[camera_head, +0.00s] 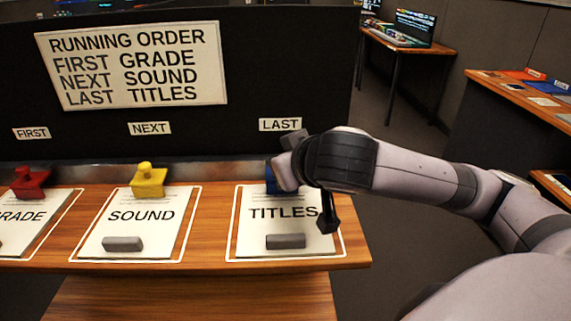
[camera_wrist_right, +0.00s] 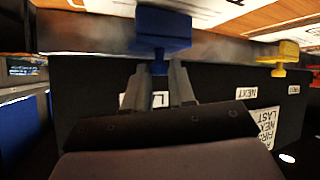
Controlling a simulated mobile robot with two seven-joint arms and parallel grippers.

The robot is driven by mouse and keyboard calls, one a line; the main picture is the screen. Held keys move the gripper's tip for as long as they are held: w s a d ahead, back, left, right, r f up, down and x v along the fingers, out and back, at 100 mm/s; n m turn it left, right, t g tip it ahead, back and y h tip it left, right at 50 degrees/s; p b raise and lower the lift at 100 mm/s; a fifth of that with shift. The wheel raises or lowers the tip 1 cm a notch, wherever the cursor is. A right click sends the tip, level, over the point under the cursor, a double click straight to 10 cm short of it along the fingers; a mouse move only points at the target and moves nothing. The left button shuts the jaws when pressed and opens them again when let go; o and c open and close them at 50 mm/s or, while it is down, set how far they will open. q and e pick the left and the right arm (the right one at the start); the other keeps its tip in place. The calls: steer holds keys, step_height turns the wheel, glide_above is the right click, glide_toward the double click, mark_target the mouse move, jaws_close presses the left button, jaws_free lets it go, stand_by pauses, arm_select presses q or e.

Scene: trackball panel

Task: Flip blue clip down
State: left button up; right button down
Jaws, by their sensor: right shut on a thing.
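The blue clip (camera_head: 271,178) is at the top of the TITLES sheet (camera_head: 255,232), mostly hidden behind my right gripper (camera_head: 287,168) in the head view. In the right wrist view the blue clip (camera_wrist_right: 163,30) shows as a wide block with a narrower part reaching between the fingertips. My right gripper (camera_wrist_right: 160,78) is shut on that narrower part. The exact contact is dark and partly hidden. My left gripper is not in view.
A yellow clip (camera_head: 148,181) tops the SOUND sheet (camera_head: 130,225), and a red clip (camera_head: 30,181) tops the GRADE sheet. Grey blocks lie on the SOUND and TITLES sheets. A black panel (camera_head: 290,70) with a RUNNING ORDER sign (camera_head: 133,65) stands behind.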

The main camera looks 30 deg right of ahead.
stand_by(0.4)
steer(key=c, duration=1)
jaws_free()
steer(key=shift+o, duration=0.2)
steer(key=shift+s, duration=0.1)
steer(key=shift+s+r, duration=0.15)
steer(key=shift+s, duration=0.1)
steer(key=b+v, duration=0.3)
steer(key=b, duration=0.1)
steer(key=shift+s+a, duration=0.15)
steer(key=shift+s, duration=0.1)
steer(key=shift+s+r+b, duration=0.3)
steer(key=shift+s+b, duration=0.05)
steer(key=shift+b, duration=0.3)
steer(key=b+v, duration=0.2)
steer(key=shift+b, duration=0.3)
